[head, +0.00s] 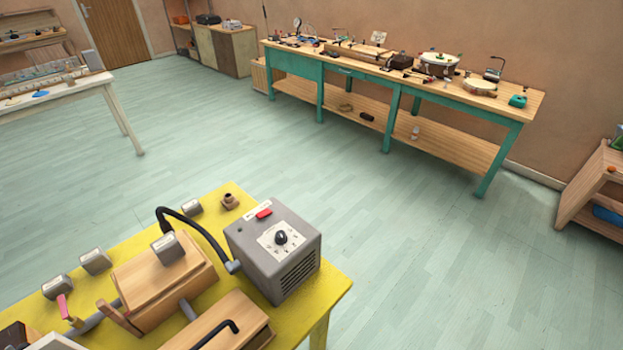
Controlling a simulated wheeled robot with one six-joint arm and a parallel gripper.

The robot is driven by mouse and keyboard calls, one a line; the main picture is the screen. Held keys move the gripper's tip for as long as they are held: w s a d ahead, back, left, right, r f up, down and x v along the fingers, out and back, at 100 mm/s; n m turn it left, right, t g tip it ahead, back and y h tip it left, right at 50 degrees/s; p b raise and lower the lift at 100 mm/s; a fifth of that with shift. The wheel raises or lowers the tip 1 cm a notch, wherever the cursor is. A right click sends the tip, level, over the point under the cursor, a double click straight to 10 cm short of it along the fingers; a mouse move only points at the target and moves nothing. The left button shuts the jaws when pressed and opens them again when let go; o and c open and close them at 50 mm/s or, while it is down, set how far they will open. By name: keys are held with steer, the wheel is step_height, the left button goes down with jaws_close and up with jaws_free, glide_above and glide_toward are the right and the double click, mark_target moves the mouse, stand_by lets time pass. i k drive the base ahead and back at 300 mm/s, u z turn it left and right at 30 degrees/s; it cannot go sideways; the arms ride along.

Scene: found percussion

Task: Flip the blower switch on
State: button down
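A grey box-shaped unit (274,247), which looks like the blower, stands at the right end of a yellow table (337,284). On its top is a red rocker switch (264,213) beside a small white label; I cannot tell whether it is on or off. Its front has a white dial plate with a black knob (281,238), and vent slots are on its right side. A black hose (196,228) runs from the unit to the left and arches over a wooden box. My gripper is not in view.
Wooden boxes (150,278), small grey blocks (95,261) and a bent black rod (218,332) crowd the yellow table. A long green-legged workbench (390,118) with instruments stands along the back wall. A white table (120,115) is at left. Open floor (430,230) lies between.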

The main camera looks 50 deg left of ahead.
mark_target(263, 213)
steer(key=i, duration=0.35)
steer(key=u, duration=3.35)
steer(key=i, duration=0.5)
steer(key=u, duration=0.1)
